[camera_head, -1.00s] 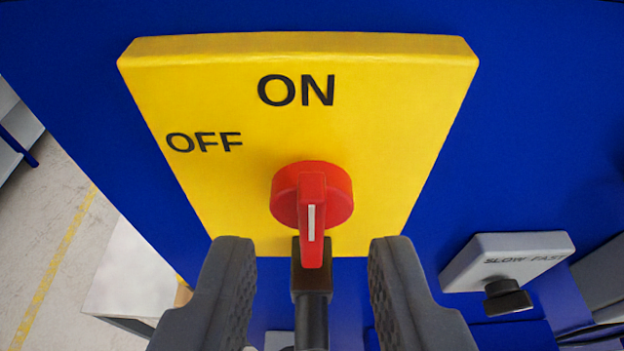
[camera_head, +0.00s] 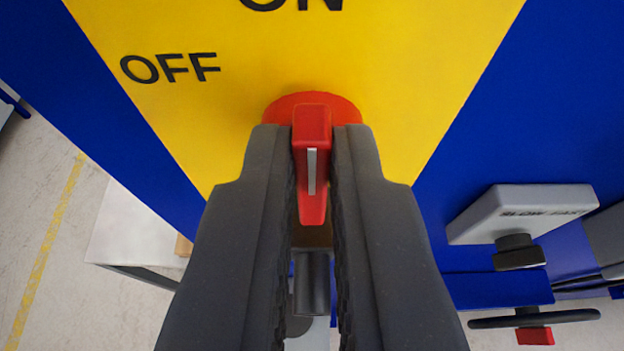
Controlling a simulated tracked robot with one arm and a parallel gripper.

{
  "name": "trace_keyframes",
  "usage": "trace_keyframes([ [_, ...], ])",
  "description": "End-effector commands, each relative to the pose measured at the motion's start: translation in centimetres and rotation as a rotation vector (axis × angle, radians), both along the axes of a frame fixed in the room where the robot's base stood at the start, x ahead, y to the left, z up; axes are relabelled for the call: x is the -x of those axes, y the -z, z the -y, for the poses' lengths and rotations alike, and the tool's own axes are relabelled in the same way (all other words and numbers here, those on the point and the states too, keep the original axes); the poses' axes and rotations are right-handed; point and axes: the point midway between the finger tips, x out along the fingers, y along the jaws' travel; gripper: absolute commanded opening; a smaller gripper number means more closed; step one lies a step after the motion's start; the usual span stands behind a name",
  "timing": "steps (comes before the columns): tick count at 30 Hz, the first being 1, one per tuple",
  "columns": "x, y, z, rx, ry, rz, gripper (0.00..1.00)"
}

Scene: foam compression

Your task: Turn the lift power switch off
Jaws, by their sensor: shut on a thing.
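The lift power switch is a red rotary knob (camera_head: 312,165) on a yellow plate (camera_head: 420,60) marked ON at the top and OFF at the upper left. Its raised handle carries a white line and stands upright in the picture, in line with the ON side. My gripper (camera_head: 312,160) is shut on the knob's handle, one dark grey finger on each side. The fingers hide part of the round red base. The top of the ON lettering is cut off by the frame.
The plate sits on a blue panel (camera_head: 560,100). At the right is a grey SLOW FAST box (camera_head: 520,210) with a black knob (camera_head: 518,252). Below it is a black bar with a red part (camera_head: 534,335). A white surface (camera_head: 135,240) and floor lie at the left.

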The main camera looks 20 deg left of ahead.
Motion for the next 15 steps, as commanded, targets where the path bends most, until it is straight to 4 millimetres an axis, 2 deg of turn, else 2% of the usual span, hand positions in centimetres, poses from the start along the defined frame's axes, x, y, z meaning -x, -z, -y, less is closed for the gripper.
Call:
trace_keyframes([
  [8,0.01,0.2,-0.06,0.061,0.002,0.018,0.0],
  [15,0.12,0.45,-0.48,0.218,0.001,0.07,0.0],
])
